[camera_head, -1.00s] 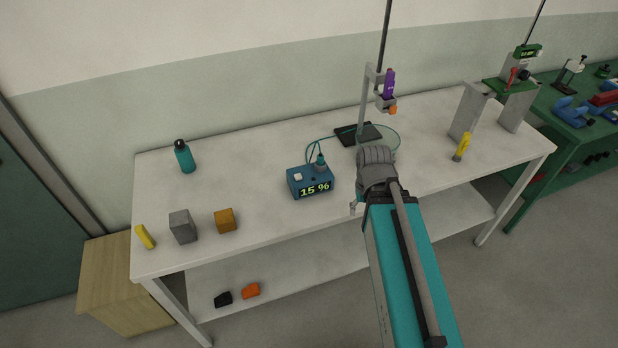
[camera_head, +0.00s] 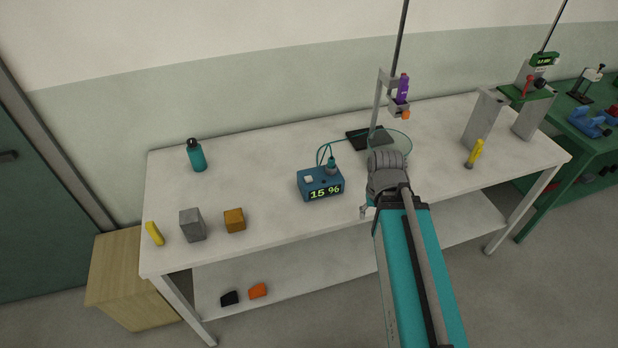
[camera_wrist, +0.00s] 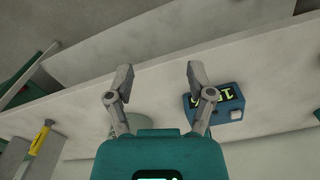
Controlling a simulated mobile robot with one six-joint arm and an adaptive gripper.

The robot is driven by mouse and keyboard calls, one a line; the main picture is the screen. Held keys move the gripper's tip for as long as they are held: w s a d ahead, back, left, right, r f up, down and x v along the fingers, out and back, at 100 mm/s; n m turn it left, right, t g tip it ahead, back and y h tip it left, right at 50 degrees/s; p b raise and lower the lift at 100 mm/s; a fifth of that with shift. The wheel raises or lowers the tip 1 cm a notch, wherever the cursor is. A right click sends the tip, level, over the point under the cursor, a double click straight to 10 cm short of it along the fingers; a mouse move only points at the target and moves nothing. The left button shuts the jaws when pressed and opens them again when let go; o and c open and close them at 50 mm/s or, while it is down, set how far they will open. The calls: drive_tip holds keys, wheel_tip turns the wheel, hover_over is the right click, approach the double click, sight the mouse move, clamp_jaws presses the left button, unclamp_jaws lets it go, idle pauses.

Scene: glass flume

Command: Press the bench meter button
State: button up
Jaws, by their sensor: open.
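The bench meter (camera_head: 320,186) is a blue box on the white bench, with a green "15 %" display on its front. A pale square button (camera_head: 309,179) sits on its top at the left, and a probe with a teal cable stands at the right.
On the white bench (camera_head: 270,215) are a teal bottle (camera_head: 196,156), a grey block (camera_head: 192,225), an orange block (camera_head: 234,220) and yellow pieces. Behind my arm is a stand (camera_head: 378,105) with a glass dish.

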drive_tip(key=shift+w, duration=0.15)
drive_tip(key=c, duration=0.4)
drive_tip(key=shift+w+a+r, duration=0.15)
drive_tip(key=shift+w, duration=0.15)
drive_tip(key=shift+c, duration=1)
drive_tip(key=shift+w+a+r+p, duration=0.2)
drive_tip(key=shift+w+a+p, duration=0.15)
drive_tip(key=shift+w, duration=0.3)
drive_tip(key=shift+w+a+r+p, duration=0.2)
drive_tip(key=shift+w+a+p, duration=0.1)
drive_tip(key=shift+w, duration=0.3)
clamp_jaws()
drive_tip(key=w+a+r+n+p, duration=0.1)
drive_tip(key=w+a+r+p, duration=0.2)
drive_tip(key=w+a, duration=0.5)
drive_tip(key=w+a+r+n+p, duration=0.2)
drive_tip(key=w+a+r+p, duration=0.1)
drive_tip(key=w+a, duration=0.5)
drive_tip(key=w, duration=0.2)
drive_tip(key=shift+w+a+n, duration=0.25)
drive_tip(key=shift+w+n, duration=0.05)
drive_tip(key=shift+w, duration=0.05)
